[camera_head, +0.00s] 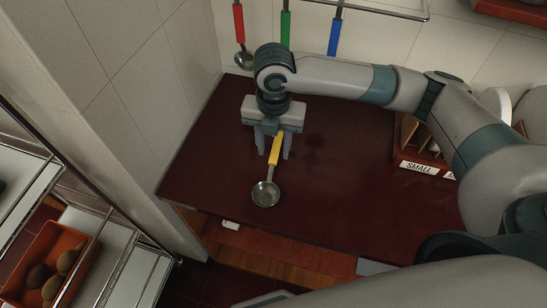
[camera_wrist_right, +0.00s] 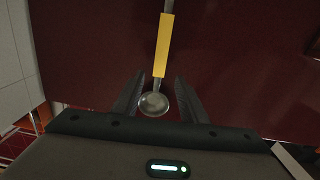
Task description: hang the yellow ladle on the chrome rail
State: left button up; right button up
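The yellow ladle (camera_head: 275,150) is on the dark red counter (camera_head: 215,150), its steel bowl toward the front edge and its yellow handle toward the wall. My right gripper (camera_head: 273,154) points down over the handle and hides its far end. In the right wrist view the fingers (camera_wrist_right: 160,78) are apart, with the ladle (camera_wrist_right: 163,45) lined up between them; I see no contact. The chrome rail (camera_head: 385,10) runs along the tiled wall at the top. My left gripper is not in view.
Utensils with red (camera_head: 239,22), green (camera_head: 285,30) and blue (camera_head: 334,37) handles hang along the wall. A box labelled SMALL (camera_head: 418,167) stands on the counter at right. An orange tray (camera_head: 42,240) sits on a rack at lower left. The counter left of the gripper is clear.

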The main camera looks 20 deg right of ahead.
aim_at(273, 159)
jog(key=shift+f, duration=0.9)
jog(key=shift+f+p, duration=0.2)
jog(key=shift+p, duration=0.1)
notch_tip(273, 159, down, 4)
jog(key=shift+w+r+p, duration=0.1)
jog(key=shift+p, duration=0.75)
jog(key=shift+f, duration=0.5)
grip_shut()
